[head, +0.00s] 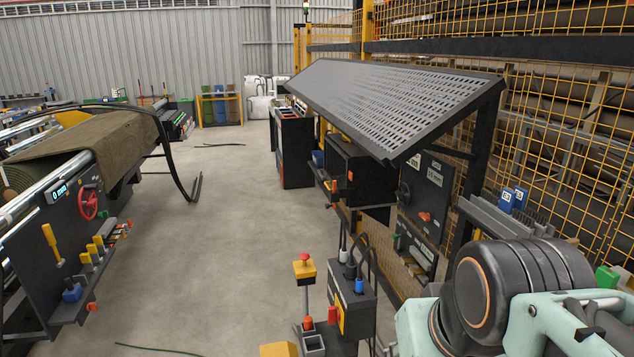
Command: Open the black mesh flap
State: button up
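The black mesh flap (395,105) is a long dark perforated panel right of centre. It slopes out from the yellow mesh fence, its near end at the right, and overhangs a black open-fronted box (358,172) and a dark control panel (427,190). Its hinge and any handle cannot be made out. My arm's dark and mint-green links fill the lower right corner, below and in front of the flap and apart from it in the picture. My gripper is not in view.
A red-topped button post (304,269) and a black box with plugs (352,305) stand low in the middle. A turf roll machine (75,215) with a red handwheel is at the left. The grey floor (215,235) between is mostly clear. Yellow fencing (560,150) closes the right.

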aim_at(349, 176)
jog(key=i+j+u, duration=0.3)
jog(key=j+u, duration=0.15)
jog(key=i+j+u, duration=0.45)
jog(key=j, duration=0.15)
jog(key=i+j+u, duration=0.55)
jog(key=i+u, duration=0.4)
jog(key=i+z, duration=0.25)
jog(key=i, duration=0.2)
jog(key=i+j+z, duration=0.25)
jog(key=i, duration=0.25)
jog(key=i+l+z, duration=0.1)
jog(key=i+z, duration=1.1)
jog(key=i, duration=0.25)
jog(key=i+z, duration=0.3)
jog(key=i, duration=0.2)
jog(key=i+l+z, duration=0.1)
jog(key=i, duration=0.45)
jog(key=i+l+z, duration=0.15)
jog(key=i, duration=0.45)
jog(key=i+l, duration=0.65)
jog(key=j+u, duration=0.05)
